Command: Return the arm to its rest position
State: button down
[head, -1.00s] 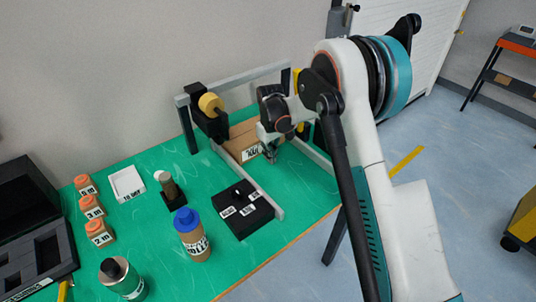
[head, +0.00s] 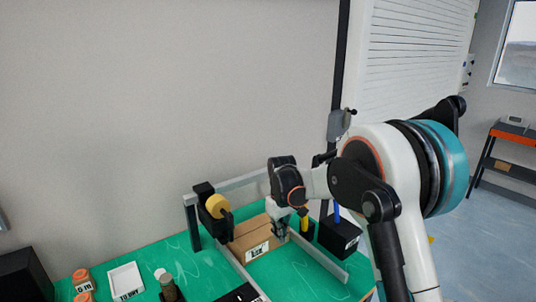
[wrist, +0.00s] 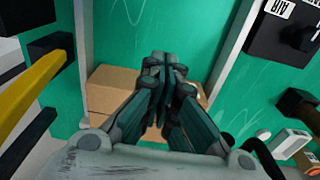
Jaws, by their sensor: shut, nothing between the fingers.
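My gripper (wrist: 160,70) is shut and empty. In the wrist view its fingers meet in front of a brown cardboard box (wrist: 108,97). In the head view my gripper (head: 281,236) is beside the box (head: 252,240), close to its right end; I cannot tell whether they touch. My arm reaches in from the right, over the green table.
A grey rail frame (head: 240,186) with a yellow roller (head: 217,206) stands around the box. A black block (head: 338,236) is to the right. A white tray (head: 125,281) and an orange-capped container (head: 81,279) lie at the left.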

jog(key=s+d+r+m+t, duration=0.2)
jog(key=s+d+r, duration=0.3)
jog(key=s+r, duration=0.35)
jog(key=s+d+r+m+t, duration=0.1)
jog(key=s+d+r, duration=0.4)
jog(key=s+r, duration=0.35)
jog(key=s+d+m+t, duration=0.2)
jog(key=s, duration=0.7)
jog(key=s+d+f+m+t, duration=0.1)
jog(key=s+d+t, duration=0.1)
jog(key=s, duration=0.7)
jog(key=shift+s+d+m, duration=0.2)
jog(key=shift+d+m, duration=0.2)
jog(key=shift+d, duration=0.4)
